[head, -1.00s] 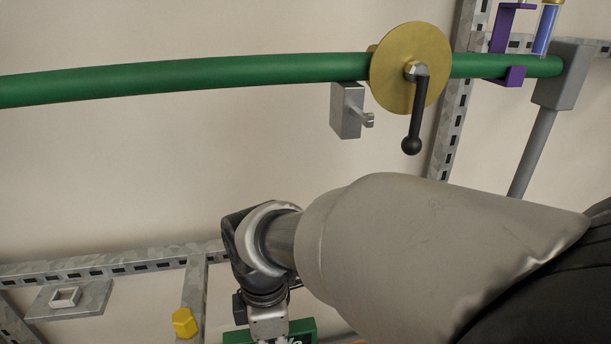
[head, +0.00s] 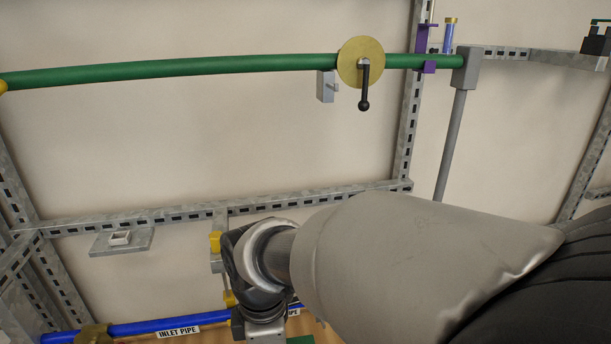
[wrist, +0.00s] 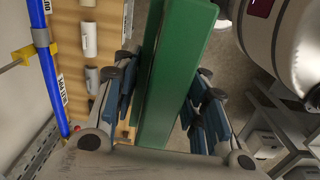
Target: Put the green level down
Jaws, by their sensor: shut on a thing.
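The green level (wrist: 178,65) is a long green bar running up the middle of the wrist view. My gripper (wrist: 165,85) is shut on it, with the dark blue-grey finger pads on both sides of the bar. The level's far end runs out of the top of the wrist view. In the head view a small green piece (head: 300,340) shows at the bottom edge, below my wrist. The rest of the level and my fingers are hidden or out of frame there. No surface is seen touching the level.
A blue pipe (head: 140,328) labelled "INLET PIPE" runs along the lower left. A metal plate with a square socket (head: 121,240) sits on the frame rail. A green pipe (head: 200,67) with a gold disc (head: 352,52) crosses above. A wooden board (wrist: 78,60) lies left of the gripper.

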